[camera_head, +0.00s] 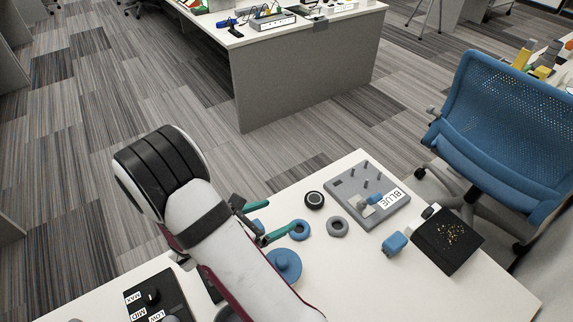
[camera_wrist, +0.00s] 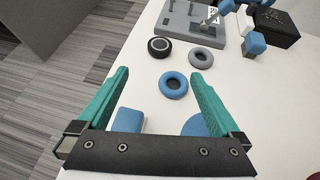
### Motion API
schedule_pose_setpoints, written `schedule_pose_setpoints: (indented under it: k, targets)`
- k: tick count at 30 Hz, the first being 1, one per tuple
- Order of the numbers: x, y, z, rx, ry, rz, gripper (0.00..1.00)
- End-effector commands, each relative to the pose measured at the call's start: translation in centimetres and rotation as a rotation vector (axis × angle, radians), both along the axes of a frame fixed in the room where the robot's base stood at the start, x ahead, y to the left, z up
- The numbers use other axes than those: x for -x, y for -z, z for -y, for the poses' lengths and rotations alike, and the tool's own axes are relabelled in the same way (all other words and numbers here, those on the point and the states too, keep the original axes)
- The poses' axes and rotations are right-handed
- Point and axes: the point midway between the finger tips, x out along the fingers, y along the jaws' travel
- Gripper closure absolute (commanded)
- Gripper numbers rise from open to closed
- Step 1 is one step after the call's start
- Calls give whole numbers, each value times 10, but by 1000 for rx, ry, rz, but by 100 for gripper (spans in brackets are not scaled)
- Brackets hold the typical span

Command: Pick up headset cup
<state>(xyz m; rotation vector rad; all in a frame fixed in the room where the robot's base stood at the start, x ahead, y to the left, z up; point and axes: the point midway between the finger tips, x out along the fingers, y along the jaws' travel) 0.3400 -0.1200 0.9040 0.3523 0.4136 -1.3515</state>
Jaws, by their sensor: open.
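Several round parts that could be headset cup parts lie on the white table. A black round piece with a pale ring (camera_head: 314,200) also shows in the wrist view (camera_wrist: 159,47). A grey ring (camera_head: 338,227) lies to its right, and it shows in the wrist view too (camera_wrist: 201,57). A blue ring (camera_wrist: 173,85) lies nearer me, ahead of my gripper between its fingers. A blue disc with a knob (camera_head: 284,266) is partly hidden by the right finger in the wrist view. My gripper (camera_wrist: 159,76) has teal fingers spread wide, with nothing between them held.
A grey board with pegs, labelled BLUE (camera_head: 345,184), stands behind the rings. A blue block (camera_head: 395,244) and a black box (camera_head: 447,240) are to the right. A black labelled panel (camera_head: 140,300) is at front left. A blue chair (camera_head: 505,135) stands beyond the table's right edge.

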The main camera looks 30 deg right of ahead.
Motion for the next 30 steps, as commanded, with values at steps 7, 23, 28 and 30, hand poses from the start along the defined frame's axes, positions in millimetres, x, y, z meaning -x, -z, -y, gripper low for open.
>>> schedule_pose_setpoints:
  k: [7, 23, 28, 30]
  targets:
    - [-11, 33, 54, 3, -8, -12, 0]
    - [-25, 77, 130, 2, -8, -7, 0]
    - [-26, 79, 134, 2, -11, -6, 0]
    - [-26, 79, 133, 3, -11, -6, 0]
